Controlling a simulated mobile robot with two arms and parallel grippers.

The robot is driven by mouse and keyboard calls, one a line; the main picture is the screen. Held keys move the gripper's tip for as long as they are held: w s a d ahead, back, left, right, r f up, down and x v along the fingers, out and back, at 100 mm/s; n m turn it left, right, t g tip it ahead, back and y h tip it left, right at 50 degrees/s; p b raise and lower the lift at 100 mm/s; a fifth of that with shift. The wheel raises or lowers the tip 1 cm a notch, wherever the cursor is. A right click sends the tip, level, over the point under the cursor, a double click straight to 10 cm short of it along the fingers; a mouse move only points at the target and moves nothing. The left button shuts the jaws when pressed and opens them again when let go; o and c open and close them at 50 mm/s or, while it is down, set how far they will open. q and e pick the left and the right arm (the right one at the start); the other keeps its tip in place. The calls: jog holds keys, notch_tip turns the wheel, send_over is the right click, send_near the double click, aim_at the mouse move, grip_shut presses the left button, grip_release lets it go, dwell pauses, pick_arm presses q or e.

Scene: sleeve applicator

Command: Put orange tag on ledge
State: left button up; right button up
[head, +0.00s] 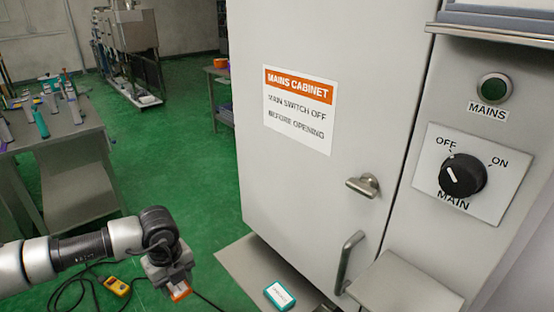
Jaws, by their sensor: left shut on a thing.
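The orange tag (181,291) is at the fingertips of my left gripper (177,282), low and left of the cabinet. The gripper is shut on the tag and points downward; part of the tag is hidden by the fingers. A grey ledge (405,290) juts out at the bottom right, below the MAIN switch panel, and its visible top is bare. The tag is well to the left of this ledge, apart from it. My right gripper is not in view.
The mains cabinet (320,180) is closed, with a latch handle (362,186) and a protruding bar handle (348,262). The main switch (463,176) points toward OFF. A teal and white box (279,295) sits low before the cabinet. A yellow device (117,286) with cables lies at left.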

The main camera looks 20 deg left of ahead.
pick_arm(q)
jog(key=d+m, duration=0.1)
jog(key=m, duration=0.1)
jog(key=d+m, duration=0.1)
jog(key=m, duration=0.1)
jog(key=d+m, duration=0.1)
jog(key=m, duration=0.1)
jog(key=shift+r, duration=0.35)
pick_arm(e)
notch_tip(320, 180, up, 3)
jog(key=p, duration=0.2)
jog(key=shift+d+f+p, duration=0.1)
jog(key=shift+p, duration=0.3)
pick_arm(q)
jog(key=s+d+r+n, duration=0.1)
jog(key=d+r+n, duration=0.2)
jog(key=d+n, duration=0.4)
jog(key=s+d+r+n, duration=0.2)
jog(key=d+r+n, duration=0.2)
jog(key=n, duration=1.8)
jog(key=d, duration=0.3)
jog(key=shift+d, duration=0.3)
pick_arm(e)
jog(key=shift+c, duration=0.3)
